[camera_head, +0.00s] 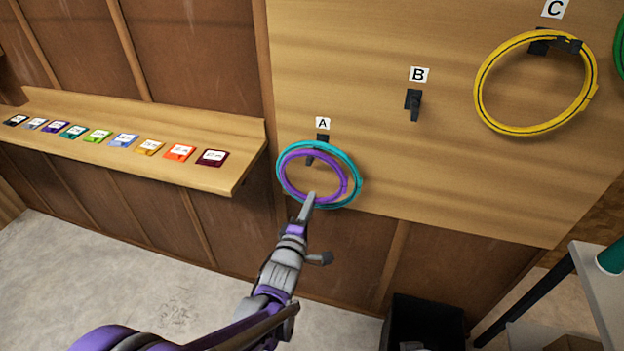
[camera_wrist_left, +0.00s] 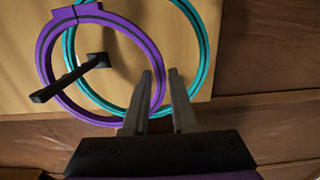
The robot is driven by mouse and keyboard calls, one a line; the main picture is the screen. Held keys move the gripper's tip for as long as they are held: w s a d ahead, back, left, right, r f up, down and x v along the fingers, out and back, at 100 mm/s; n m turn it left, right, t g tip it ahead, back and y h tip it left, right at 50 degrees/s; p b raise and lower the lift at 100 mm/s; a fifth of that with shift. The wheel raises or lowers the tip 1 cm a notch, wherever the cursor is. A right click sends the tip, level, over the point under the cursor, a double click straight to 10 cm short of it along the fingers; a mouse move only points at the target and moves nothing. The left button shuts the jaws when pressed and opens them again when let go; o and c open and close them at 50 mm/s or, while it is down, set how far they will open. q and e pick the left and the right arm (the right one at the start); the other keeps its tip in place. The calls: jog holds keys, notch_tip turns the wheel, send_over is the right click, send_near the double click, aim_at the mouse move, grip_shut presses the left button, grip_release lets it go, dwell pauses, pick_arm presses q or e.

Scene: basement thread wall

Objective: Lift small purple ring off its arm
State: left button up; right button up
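The small purple ring (camera_head: 281,177) hangs on the black arm (camera_head: 310,160) under label A. A larger teal ring (camera_head: 358,178) hangs there too, behind the purple one. In the left wrist view the purple ring (camera_wrist_left: 44,62) surrounds the black arm (camera_wrist_left: 75,80), and the teal ring (camera_wrist_left: 206,50) lies behind it. My left gripper (camera_head: 309,197) is at the rings' lower edge. In the wrist view its fingers (camera_wrist_left: 159,73) are apart, with the purple ring's band seen between them. I cannot tell whether either finger touches it. My right gripper is not in view.
Arm B (camera_head: 414,103) is empty. A yellow ring (camera_head: 482,85) hangs on arm C at upper right. A wooden shelf (camera_head: 180,175) with several coloured cards sticks out at left. A black bin (camera_head: 425,325) and a grey table (camera_head: 600,285) stand at lower right.

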pick_arm(q)
grip_shut()
jog(key=shift+r, duration=0.15)
jog(key=shift+r+p, duration=0.35)
jog(key=shift+r, duration=0.3)
jog(key=shift+s, duration=0.1)
jog(key=r+v, duration=0.1)
jog(key=v, duration=0.8)
jog(key=shift+s+a+r, duration=0.15)
jog(key=shift+s+r, duration=0.15)
jog(key=shift+r, duration=0.05)
